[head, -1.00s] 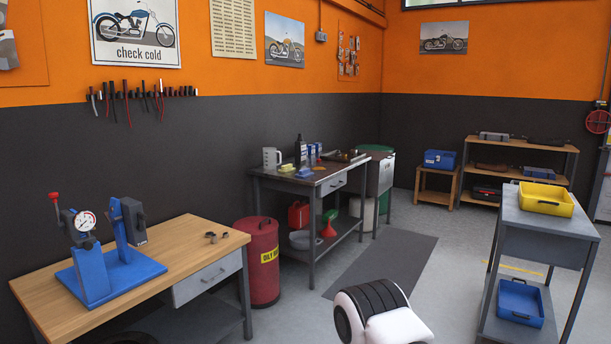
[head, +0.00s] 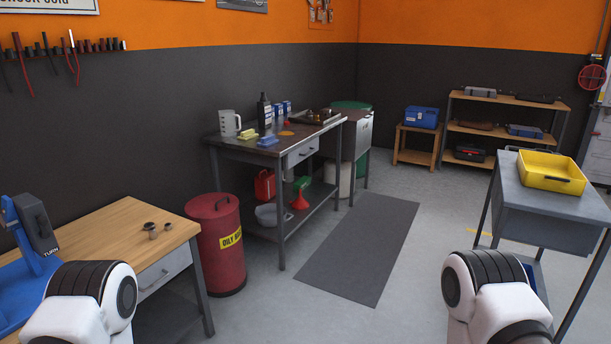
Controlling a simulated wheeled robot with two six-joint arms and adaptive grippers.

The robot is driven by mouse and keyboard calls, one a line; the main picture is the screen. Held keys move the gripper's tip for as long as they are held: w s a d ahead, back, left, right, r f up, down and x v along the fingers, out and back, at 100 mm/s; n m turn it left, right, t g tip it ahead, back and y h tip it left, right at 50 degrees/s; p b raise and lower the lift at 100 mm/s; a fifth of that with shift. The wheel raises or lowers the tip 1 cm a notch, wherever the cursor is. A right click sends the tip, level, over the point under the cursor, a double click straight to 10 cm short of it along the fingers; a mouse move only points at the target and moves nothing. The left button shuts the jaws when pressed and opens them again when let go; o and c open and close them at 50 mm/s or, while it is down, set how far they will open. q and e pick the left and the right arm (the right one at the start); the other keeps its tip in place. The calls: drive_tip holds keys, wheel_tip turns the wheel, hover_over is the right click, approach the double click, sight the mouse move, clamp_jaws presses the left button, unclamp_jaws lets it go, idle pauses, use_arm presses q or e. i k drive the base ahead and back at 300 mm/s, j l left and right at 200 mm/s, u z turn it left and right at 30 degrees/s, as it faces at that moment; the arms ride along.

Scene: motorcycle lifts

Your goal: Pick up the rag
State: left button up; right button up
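On the dark-topped workbench (head: 228,142) in the middle of the head view lie a small blue piece (head: 268,141) and a small yellow piece (head: 247,134), side by side near the front left. Either could be a folded rag or a sponge; they are too small to tell. A flat orange patch (head: 286,133) lies just behind them. White and black parts of my two arms show at the bottom left and bottom right. Neither gripper is in view, and both arms are well short of the workbench.
A red oily-waste bin (head: 215,245) stands between the wooden bench (head: 178,228) and the workbench. A jug (head: 229,123) and a dark bottle (head: 264,111) stand on the workbench. A grey mat (head: 365,245) lies on clear floor. A cart with a yellow tray (head: 551,172) is at right.

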sight(267, 140)
drive_tip(key=i+l, duration=0.15)
drive_tip(key=i, duration=0.8)
drive_tip(key=i+l+z, duration=0.1)
drive_tip(key=i, duration=0.85)
